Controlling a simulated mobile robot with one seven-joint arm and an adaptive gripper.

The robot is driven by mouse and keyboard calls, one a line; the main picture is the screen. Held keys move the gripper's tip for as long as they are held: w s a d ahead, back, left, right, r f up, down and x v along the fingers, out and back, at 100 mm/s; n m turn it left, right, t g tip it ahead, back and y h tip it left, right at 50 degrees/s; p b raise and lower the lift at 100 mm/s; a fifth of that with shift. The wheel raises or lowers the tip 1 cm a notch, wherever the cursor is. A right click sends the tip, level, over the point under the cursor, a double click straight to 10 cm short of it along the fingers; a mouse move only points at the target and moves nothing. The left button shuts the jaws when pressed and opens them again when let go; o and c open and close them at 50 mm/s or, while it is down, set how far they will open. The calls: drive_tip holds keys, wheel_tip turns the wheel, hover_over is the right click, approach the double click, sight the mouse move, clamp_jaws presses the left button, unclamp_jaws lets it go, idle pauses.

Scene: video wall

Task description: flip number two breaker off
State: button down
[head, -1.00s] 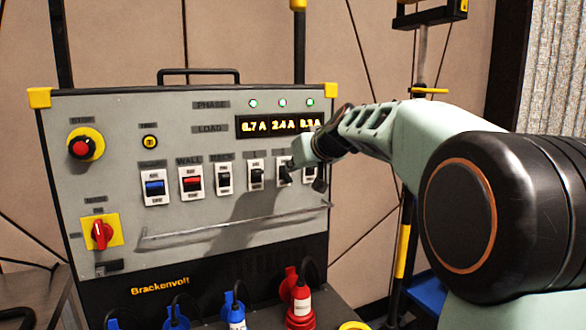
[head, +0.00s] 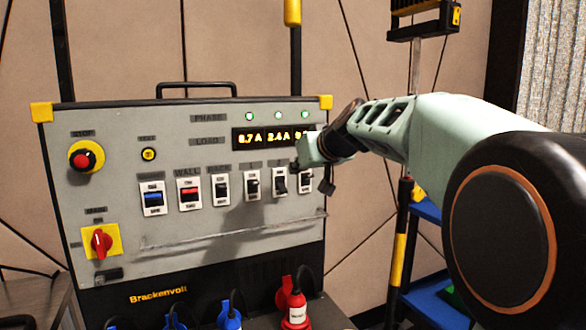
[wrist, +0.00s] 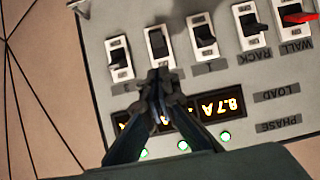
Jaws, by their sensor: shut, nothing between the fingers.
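The number two breaker (head: 280,185) is a dark rocker in a white frame, second from the right in the row on the grey panel. In the upside-down wrist view, the number two breaker (wrist: 157,42) is just beyond my fingertips. My gripper (wrist: 160,76) is shut and empty, with its tips by the label end of that breaker. I cannot tell whether they touch the panel. In the head view my wrist covers part of the panel's right side, and the fingers are hard to make out. The rocker's exact position is unclear.
Number one breaker (head: 252,184) and number three breaker (head: 306,181) stand close on either side. A lit load display (head: 265,138) is above the row, and a metal rail (head: 225,233) runs below. A red stop button (head: 85,158) is at the left.

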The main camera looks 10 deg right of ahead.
drive_tip(key=s+d+f+b, duration=0.1)
drive_tip(key=s+d+f, duration=0.1)
drive_tip(key=s, duration=0.4)
drive_tip(key=shift+s, duration=0.15)
drive_tip(key=shift+a, duration=0.1)
